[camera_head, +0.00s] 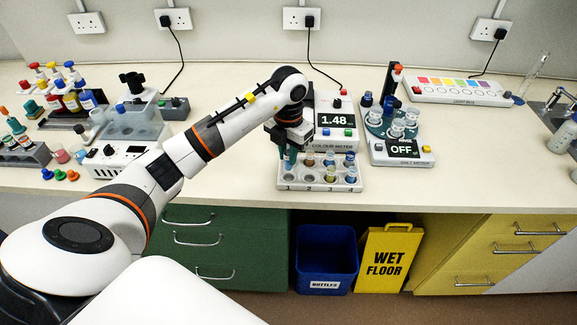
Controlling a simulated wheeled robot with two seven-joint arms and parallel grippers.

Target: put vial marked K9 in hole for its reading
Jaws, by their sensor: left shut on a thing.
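My left gripper (288,148) reaches over the left end of a white vial rack (320,186), beside the colour meter. It is shut on a small vial (289,160) that looks blue-teal and is mostly hidden by the fingers. I cannot read a K9 mark, nor tell whether the vial is inside a hole or just above it. The rack's front edge is numbered 1 to 4. Several other vials with amber, yellow and blue contents stand in the rack. The colour meter (337,132) behind it reads 1.48. My right gripper is not in view.
A spill meter-like device (402,148) reading OFF stands right of the rack, with a round vial carousel (392,124). Racks and bottles crowd the left. The right front bench is clear.

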